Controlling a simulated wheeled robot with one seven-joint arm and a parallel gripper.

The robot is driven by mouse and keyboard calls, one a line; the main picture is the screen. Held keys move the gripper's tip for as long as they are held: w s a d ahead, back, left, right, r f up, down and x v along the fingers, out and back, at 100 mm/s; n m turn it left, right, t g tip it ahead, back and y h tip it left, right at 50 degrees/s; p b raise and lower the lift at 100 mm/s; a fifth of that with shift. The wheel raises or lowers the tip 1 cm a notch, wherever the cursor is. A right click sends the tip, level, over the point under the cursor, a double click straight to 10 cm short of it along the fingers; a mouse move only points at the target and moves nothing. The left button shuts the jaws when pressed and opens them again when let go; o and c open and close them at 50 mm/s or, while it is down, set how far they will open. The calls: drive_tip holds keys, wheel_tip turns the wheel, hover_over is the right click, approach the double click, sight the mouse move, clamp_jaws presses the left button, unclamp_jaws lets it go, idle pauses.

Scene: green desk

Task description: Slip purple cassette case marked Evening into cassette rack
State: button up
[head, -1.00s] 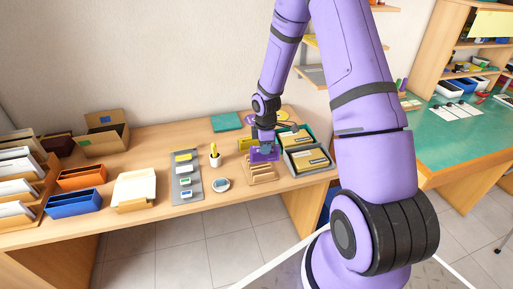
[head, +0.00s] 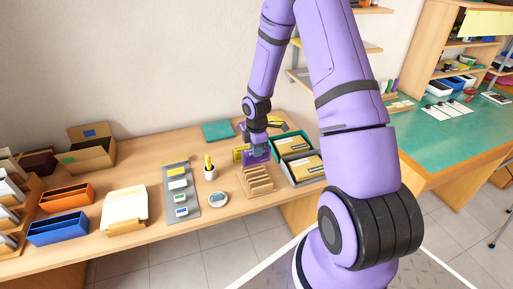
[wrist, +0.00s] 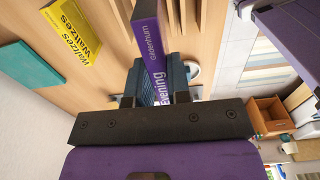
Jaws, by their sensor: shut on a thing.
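The purple cassette case (head: 257,156) is held by my gripper (head: 257,144), just behind the wooden cassette rack (head: 257,181) in the head view. In the wrist view the purple case (wrist: 147,38) shows "Evening" on its spine, and my gripper (wrist: 156,97) is shut on it between two dark fingers. The rack has several slots, and none holds a case that I can see. Whether the purple case touches the rack or desk cannot be told. A yellow case (wrist: 70,30) marked "Waltzes" lies to the left in the wrist view.
Grey and teal boxes (head: 300,166) of card files stand right of the rack. A teal folder (head: 217,131) lies behind. Wood in front of the dial is clear.

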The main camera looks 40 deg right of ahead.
sight(257, 163)
drive_tip(key=shift+f, duration=4.75)
drive_tip(key=o, duration=1.2)
drive_tip(key=shift+r, duration=0.1)
drive_tip(key=shift+r, duration=3.45)
